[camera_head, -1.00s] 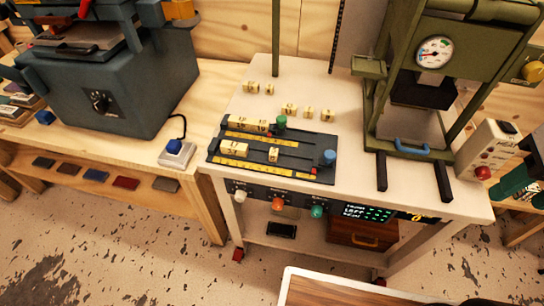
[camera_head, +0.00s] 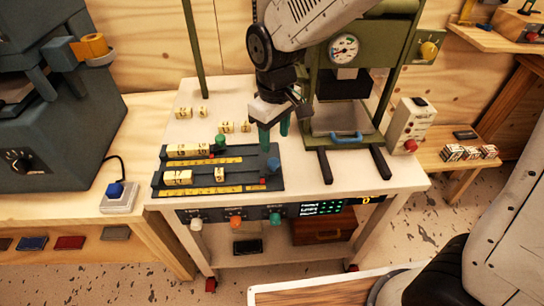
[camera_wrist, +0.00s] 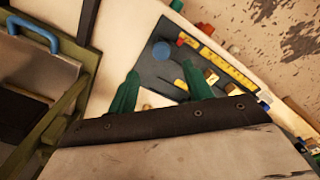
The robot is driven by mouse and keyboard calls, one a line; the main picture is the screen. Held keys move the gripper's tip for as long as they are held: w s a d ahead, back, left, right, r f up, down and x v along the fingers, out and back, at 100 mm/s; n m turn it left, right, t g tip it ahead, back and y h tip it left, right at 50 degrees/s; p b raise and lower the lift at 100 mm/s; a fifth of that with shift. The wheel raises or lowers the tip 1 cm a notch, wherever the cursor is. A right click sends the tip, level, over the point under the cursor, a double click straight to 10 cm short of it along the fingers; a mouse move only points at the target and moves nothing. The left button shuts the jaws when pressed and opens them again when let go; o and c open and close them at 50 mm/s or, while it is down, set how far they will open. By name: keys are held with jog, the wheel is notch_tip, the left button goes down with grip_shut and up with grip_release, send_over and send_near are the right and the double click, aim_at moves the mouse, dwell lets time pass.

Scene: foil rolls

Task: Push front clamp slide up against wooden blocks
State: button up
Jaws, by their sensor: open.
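A dark fixture (camera_head: 240,182) on the white table holds two rows with yellow rulers. The front row has wooden blocks (camera_head: 178,177) at its left end and a single block (camera_head: 219,174) apart to their right. The front clamp slide (camera_head: 273,164), with a blue knob, is at the right end, clear of the blocks. The blue knob (camera_wrist: 161,50) also shows in the wrist view, beyond the fingertips. My gripper (camera_head: 274,140) has green fingers, spread and empty, just behind the blue knob. The fingers also show in the wrist view (camera_wrist: 160,90).
The back row holds blocks (camera_head: 188,149) with a green knob (camera_head: 220,141) close by them. Loose blocks (camera_head: 227,127) lie on the table behind the fixture. A green press (camera_head: 345,110) stands to the right, with dark rails (camera_head: 325,166) reaching forward.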

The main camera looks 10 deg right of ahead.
aim_at(273, 161)
notch_tip(273, 161, down, 8)
jog(key=shift+a, duration=0.15)
dwell(0.3)
